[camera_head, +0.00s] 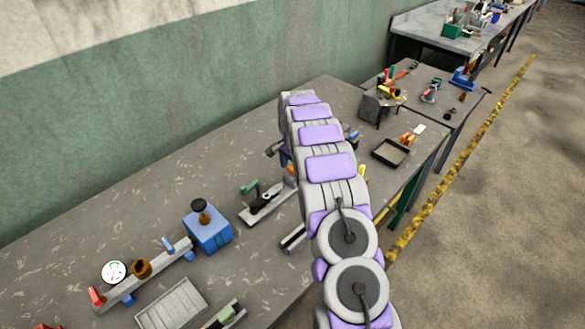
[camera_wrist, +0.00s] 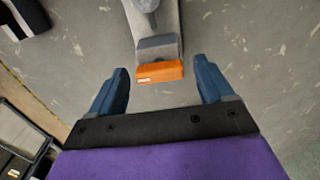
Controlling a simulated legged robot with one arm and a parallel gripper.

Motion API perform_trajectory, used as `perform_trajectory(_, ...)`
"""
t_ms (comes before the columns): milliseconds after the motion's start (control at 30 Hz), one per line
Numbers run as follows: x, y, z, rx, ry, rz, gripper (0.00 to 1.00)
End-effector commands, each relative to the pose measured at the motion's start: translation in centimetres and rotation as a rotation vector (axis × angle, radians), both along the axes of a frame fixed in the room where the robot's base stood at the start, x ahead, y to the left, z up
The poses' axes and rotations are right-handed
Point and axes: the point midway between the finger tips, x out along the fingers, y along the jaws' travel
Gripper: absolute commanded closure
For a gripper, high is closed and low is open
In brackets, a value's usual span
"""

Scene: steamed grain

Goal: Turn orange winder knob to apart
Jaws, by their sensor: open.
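The orange winder knob (camera_wrist: 160,73) is a block on the near end of a grey device (camera_wrist: 157,45) in the wrist view. My gripper (camera_wrist: 160,82) is open, with one blue finger to the left of the knob and one to the right. Gaps show on both sides, so neither finger touches it. In the head view a small orange part (camera_head: 291,171) shows beside my purple and grey arm, at the end of a grey device on the bench. My arm hides most of my gripper there.
The grey bench (camera_head: 150,215) also holds a blue box with a dark knob (camera_head: 208,232), a rail with small parts (camera_head: 145,275) and a ribbed grey tray (camera_head: 172,306). A dark tray (camera_head: 390,152) lies right of my arm. Bare bench surrounds the device in the wrist view.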

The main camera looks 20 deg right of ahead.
Motion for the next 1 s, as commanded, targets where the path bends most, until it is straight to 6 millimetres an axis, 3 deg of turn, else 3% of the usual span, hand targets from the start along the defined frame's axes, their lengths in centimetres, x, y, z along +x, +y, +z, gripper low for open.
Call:
perform_trajectory(233,0.02,0.01,0.0,0.0,0.0,0.0,0.2)
perform_trajectory(800,0.07,0.02,0.02,0.0,-0.001,0.0,0.75)
perform_trajectory(1000,0.08,0.05,0.06,0.0,-0.001,0.012,0.75)
